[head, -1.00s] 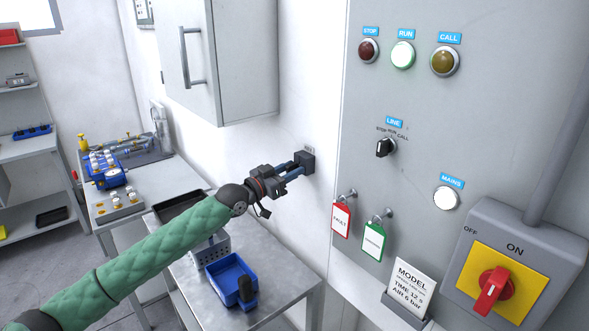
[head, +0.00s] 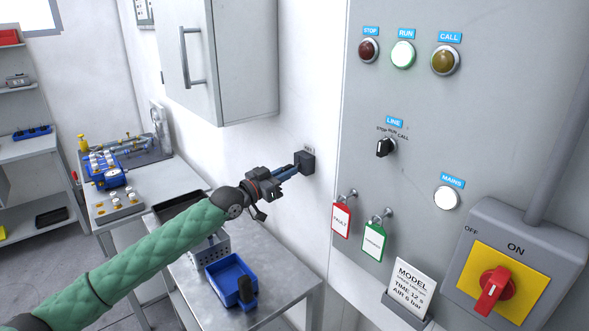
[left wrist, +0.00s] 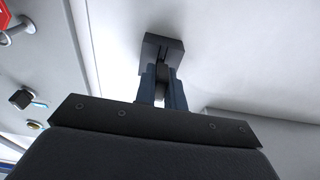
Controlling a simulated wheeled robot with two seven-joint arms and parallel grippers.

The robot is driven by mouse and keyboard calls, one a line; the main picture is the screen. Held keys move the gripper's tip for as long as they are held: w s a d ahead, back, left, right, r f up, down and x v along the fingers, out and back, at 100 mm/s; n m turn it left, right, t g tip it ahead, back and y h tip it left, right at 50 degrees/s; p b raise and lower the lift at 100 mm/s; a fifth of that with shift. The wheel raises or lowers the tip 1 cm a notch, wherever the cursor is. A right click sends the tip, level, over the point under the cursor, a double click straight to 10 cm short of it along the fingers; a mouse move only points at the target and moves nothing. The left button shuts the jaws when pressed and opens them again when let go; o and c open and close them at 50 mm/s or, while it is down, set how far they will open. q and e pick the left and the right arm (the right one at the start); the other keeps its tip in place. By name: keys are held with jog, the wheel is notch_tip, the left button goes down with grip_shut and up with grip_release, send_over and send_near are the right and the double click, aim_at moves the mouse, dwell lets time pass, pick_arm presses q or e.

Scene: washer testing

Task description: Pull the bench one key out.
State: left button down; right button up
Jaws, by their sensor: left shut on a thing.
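A small dark box (head: 307,162), the bench key's holder, sits on the white wall below the cabinet. It also shows in the left wrist view (left wrist: 160,52) with a narrow slot in its face. My left gripper (head: 295,169) points at the box with its blue fingers close together, their tips right at its front. In the left wrist view the fingers (left wrist: 162,78) are shut on a small dark piece at the slot, the key, which is mostly hidden between them. I cannot tell how far the key is in. My right gripper is not in view.
A grey panel (head: 420,130) with lamps, a selector, hanging red and green tags and a red mains handle (head: 491,290) stands on the right. A wall cabinet (head: 240,60) hangs above. Below is a metal bench (head: 285,280) with a blue bin (head: 230,279).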

pick_arm(q)
jog(key=shift+v, duration=1.1)
jog(key=shift+s+a+f+b, duration=0.1)
jog(key=shift+s+a+b, duration=0.3)
jog(key=shift+a, duration=0.15)
jog(key=b+v, duration=0.2)
jog(key=v, duration=0.5)
